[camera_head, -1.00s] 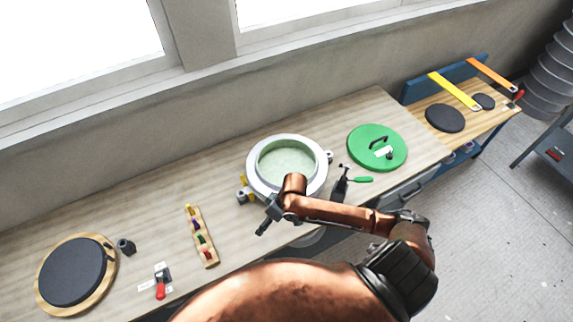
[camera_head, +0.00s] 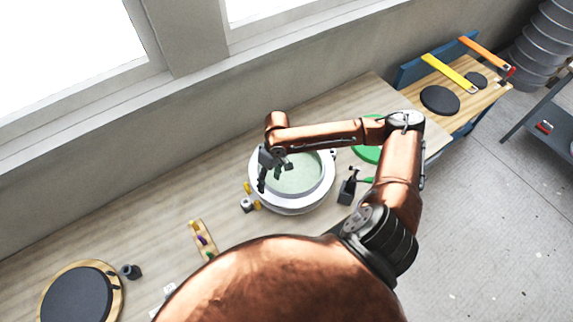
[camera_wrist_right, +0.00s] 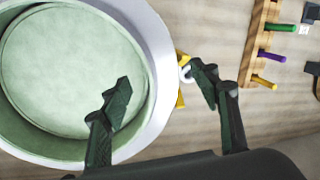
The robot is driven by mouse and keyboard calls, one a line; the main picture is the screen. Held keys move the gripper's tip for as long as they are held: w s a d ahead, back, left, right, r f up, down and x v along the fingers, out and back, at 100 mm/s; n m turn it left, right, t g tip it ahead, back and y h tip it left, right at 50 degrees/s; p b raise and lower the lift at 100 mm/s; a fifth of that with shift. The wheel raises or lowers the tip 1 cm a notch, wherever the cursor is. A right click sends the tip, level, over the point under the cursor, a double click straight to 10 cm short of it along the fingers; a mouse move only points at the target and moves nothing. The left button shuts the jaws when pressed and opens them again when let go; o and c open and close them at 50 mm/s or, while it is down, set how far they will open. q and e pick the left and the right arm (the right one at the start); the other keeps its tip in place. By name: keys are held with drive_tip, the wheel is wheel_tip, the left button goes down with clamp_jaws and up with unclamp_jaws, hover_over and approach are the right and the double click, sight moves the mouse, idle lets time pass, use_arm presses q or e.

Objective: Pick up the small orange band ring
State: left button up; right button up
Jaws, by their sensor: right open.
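I see no small orange ring that I can make out for sure. The only orange band-like thing is a long flat orange strip (camera_head: 483,52) at the far right in the head view, far from my gripper. My right gripper (camera_head: 275,175) is open and empty, above the left side of the round white mould (camera_head: 300,204). In the right wrist view its fingers (camera_wrist_right: 160,84) point over the mould's rim, one above the pale green inside and one beside a yellow clamp piece (camera_wrist_right: 181,93). My left gripper is not in view.
A wooden rack (camera_head: 203,240) with coloured pegs stands left of the mould. A round dark disc on a wooden board (camera_head: 118,292) lies at the lower left. A green lid (camera_head: 367,153) is partly hidden by my arm. A yellow strip (camera_head: 450,72) lies at the right.

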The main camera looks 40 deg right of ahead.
sight(268, 193)
drive_tip(key=x, duration=0.4)
drive_tip(key=shift+p, duration=0.35)
drive_tip(key=x, duration=0.2)
drive_tip(key=shift+s+f, duration=0.1)
drive_tip(key=shift+f, duration=0.35)
drive_tip(key=c, duration=1.5)
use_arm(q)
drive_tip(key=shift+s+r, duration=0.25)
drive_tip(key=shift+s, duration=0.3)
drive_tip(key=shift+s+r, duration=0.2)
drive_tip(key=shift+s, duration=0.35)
use_arm(e)
clamp_jaws()
